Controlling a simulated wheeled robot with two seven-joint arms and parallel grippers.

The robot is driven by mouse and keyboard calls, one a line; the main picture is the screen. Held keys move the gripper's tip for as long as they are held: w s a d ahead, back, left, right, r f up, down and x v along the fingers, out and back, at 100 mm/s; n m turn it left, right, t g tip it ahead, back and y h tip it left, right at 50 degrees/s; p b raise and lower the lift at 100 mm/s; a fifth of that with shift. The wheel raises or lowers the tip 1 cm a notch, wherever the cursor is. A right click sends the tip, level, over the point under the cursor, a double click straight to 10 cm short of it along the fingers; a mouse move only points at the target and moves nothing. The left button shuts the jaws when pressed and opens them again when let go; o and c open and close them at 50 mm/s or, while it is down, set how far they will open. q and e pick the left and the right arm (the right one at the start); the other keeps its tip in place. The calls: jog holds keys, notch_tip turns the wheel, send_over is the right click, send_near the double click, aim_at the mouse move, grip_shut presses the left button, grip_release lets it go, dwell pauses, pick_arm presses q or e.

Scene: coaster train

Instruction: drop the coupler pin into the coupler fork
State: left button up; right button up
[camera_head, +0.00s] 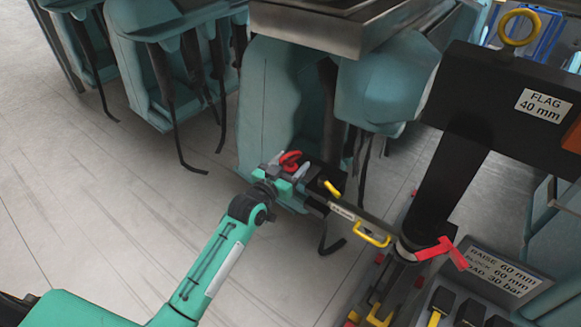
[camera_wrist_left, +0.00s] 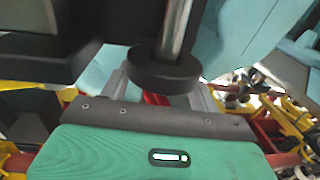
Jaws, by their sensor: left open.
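My left gripper (camera_head: 285,170) is at the end of the green arm, beside the lower part of a teal seat. Its jaws are open, and the wrist view shows the grey fingers apart (camera_wrist_left: 158,92). A red looped piece (camera_head: 290,160), perhaps the handle of the coupler pin, is at the gripper. A red part (camera_wrist_left: 155,99) shows between the fingers in the wrist view, mostly hidden. A dark bar with a white label (camera_head: 342,211) runs right from the gripper; I cannot tell which part is the coupler fork. My right gripper is out of view.
Teal seats (camera_head: 165,60) with hanging dark straps stand behind. A yellow handle (camera_head: 372,238) sticks out near the bar. Grey floor at left is clear.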

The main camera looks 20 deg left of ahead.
pick_arm(q)
jog(key=c, duration=1.1)
jog(key=shift+c, duration=1)
jog(key=shift+w, duration=0.1)
jog(key=shift+r, duration=0.1)
notch_tip(320, 180, up, 20)
jog(key=b, duration=0.3)
jog(key=shift+b, duration=0.4)
